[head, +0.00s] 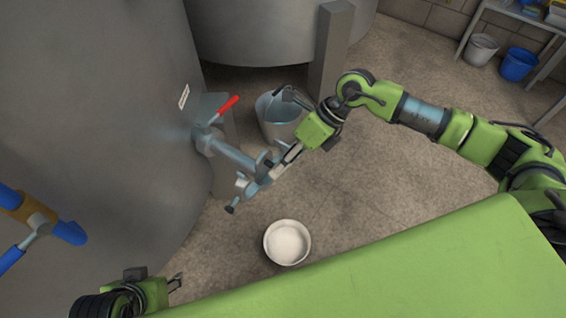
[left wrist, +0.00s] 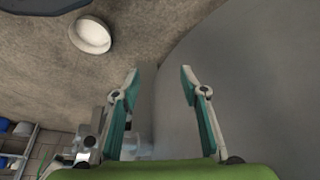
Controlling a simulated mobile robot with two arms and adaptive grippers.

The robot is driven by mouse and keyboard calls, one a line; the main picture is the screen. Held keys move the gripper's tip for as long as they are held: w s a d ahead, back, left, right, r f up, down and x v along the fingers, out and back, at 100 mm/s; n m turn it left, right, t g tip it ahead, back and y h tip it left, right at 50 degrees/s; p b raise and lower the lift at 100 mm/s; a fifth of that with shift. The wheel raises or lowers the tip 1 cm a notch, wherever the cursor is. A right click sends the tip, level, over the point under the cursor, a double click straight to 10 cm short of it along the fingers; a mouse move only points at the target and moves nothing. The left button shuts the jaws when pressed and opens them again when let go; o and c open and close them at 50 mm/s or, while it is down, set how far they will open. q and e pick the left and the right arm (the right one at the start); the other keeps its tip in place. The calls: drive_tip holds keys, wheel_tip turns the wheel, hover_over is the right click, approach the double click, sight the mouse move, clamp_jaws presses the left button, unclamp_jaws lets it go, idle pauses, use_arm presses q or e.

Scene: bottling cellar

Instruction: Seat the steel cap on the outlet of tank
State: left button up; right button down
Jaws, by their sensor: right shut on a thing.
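The tank (head: 95,110) is the big grey wall at the left of the head view. Its outlet (head: 238,156) is a steel pipe stub below a red-handled valve (head: 228,104), and it points down to the right. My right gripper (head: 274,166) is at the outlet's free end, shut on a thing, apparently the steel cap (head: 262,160). The fingers partly hide the cap, and I cannot tell whether it touches the pipe. A clamp-like steel piece with a black knob (head: 231,209) hangs there. My left gripper (left wrist: 158,76) is open and empty beside the tank wall.
A white bowl with pale contents (head: 287,242) stands on the floor below the outlet. A grey bucket (head: 278,117) stands behind my right gripper. A shelf with buckets (head: 518,64) is at the upper right.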

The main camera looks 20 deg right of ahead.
drive_tip(key=shift+f+b, duration=0.7)
drive_tip(key=shift+f, duration=0.3)
drive_tip(key=shift+f+b, duration=0.5)
drive_tip(key=shift+f, duration=0.25)
use_arm(q)
drive_tip(key=w+d+r+t+h, duration=0.1)
drive_tip(key=w+d+r+t, duration=0.1)
drive_tip(key=w+r+t, duration=0.2)
drive_tip(key=w+d+r+t+h+b, duration=0.1)
drive_tip(key=w+d+r+t, duration=0.2)
drive_tip(key=w, duration=0.7)
drive_tip(key=shift+w+r+m+t, duration=0.35)
drive_tip(key=shift+r+t, duration=0.65)
drive_tip(key=shift+r, duration=0.4)
use_arm(e)
drive_tip(key=shift+f, duration=1.1)
use_arm(q)
drive_tip(key=shift+w+d+r+t+h+b, duration=0.15)
drive_tip(key=shift+w+r+b, duration=0.05)
drive_tip(key=shift+r, duration=0.2)
drive_tip(key=shift+w+d+r+t+h+b, duration=0.15)
drive_tip(key=shift+w+r+b, duration=0.05)
drive_tip(key=shift+r, duration=0.2)
use_arm(e)
drive_tip(key=shift+f, duration=0.25)
